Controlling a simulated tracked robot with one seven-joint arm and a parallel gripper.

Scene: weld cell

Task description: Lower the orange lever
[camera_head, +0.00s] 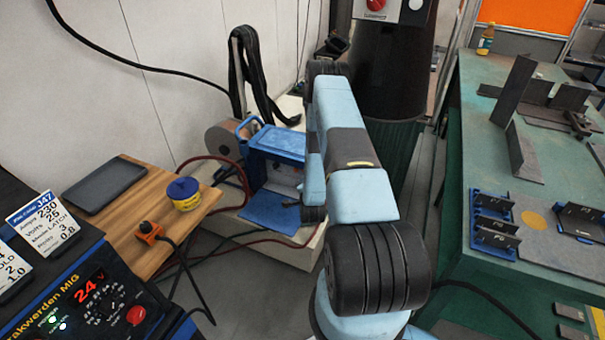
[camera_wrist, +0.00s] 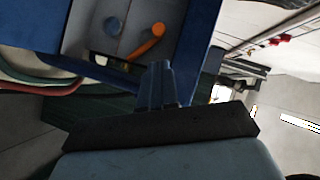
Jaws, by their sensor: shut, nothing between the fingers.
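The orange lever (camera_wrist: 146,43) shows in the wrist view on a grey panel (camera_wrist: 87,25) framed in blue. It slants in the picture from a rounded end at upper right to a thinner end at lower left. A round blue knob (camera_wrist: 112,27) sits to its left. My gripper (camera_wrist: 158,66) is shut and empty, its tips just below the lever in the picture; a small gap appears between them, though depth is hard to judge. In the head view the blue machine (camera_head: 277,143) stands beyond my arm; the lever is not visible there, and my fingertips are not clearly seen.
A wooden board (camera_head: 130,215) holds a blue-and-yellow tub (camera_head: 183,193) and an orange cabled device (camera_head: 149,232). Hoses run beside the machine. A green bench (camera_head: 470,130) with metal parts stands right. A dark cylinder (camera_head: 390,80) stands behind my arm.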

